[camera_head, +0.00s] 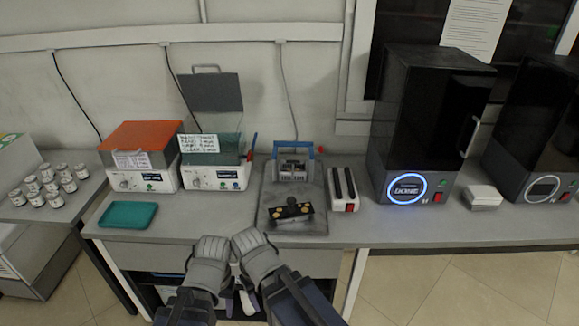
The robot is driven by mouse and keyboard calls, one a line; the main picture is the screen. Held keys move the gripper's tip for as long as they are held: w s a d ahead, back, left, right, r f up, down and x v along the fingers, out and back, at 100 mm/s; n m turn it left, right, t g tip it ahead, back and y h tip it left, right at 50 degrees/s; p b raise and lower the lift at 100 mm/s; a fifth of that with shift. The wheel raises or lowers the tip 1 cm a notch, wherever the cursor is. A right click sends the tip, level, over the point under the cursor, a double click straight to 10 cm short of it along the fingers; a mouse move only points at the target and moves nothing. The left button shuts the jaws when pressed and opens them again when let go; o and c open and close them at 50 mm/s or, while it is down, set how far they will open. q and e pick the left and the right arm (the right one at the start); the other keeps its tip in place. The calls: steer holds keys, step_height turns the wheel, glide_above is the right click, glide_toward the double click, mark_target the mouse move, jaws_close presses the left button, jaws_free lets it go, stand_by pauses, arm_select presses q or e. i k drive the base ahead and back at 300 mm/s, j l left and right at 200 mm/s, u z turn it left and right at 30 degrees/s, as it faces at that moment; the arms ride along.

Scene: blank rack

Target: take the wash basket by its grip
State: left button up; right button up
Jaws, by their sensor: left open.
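A small grey basket (292,171) with a blue arched grip (284,144) stands upright towards the back of a grey mat on the bench; I take it as the wash basket. Its grip is uncovered. My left gripper (228,303) is open, low in front of the bench edge, well short of the basket. My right gripper (247,300) is close beside it, and its jaws are too small and hidden to read. Neither gripper touches the basket.
A black bar with gold ends (291,210) lies on the mat (311,219) before the basket. A white block (343,190) stands to its right and an open-lidded bath (215,177) to its left. A teal tray (128,215) lies further left.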

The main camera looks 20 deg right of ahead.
mark_target(285, 176)
steer(key=l+u, duration=0.2)
steer(key=u, duration=0.25)
steer(key=i+l+u, duration=0.1)
steer(key=l+u, duration=0.15)
steer(key=u, duration=0.25)
steer(key=l+u, duration=0.2)
steer(key=u, duration=0.25)
steer(key=k+l+u, duration=0.15)
steer(key=l, duration=0.2)
steer(key=l+u, duration=0.1)
steer(key=l, duration=0.3)
steer(key=k+l+u, duration=0.15)
steer(key=l, duration=0.2)
steer(key=k+l+u, duration=0.1)
steer(key=l, duration=0.25)
steer(key=k+l, duration=0.25)
steer(key=l, duration=0.3)
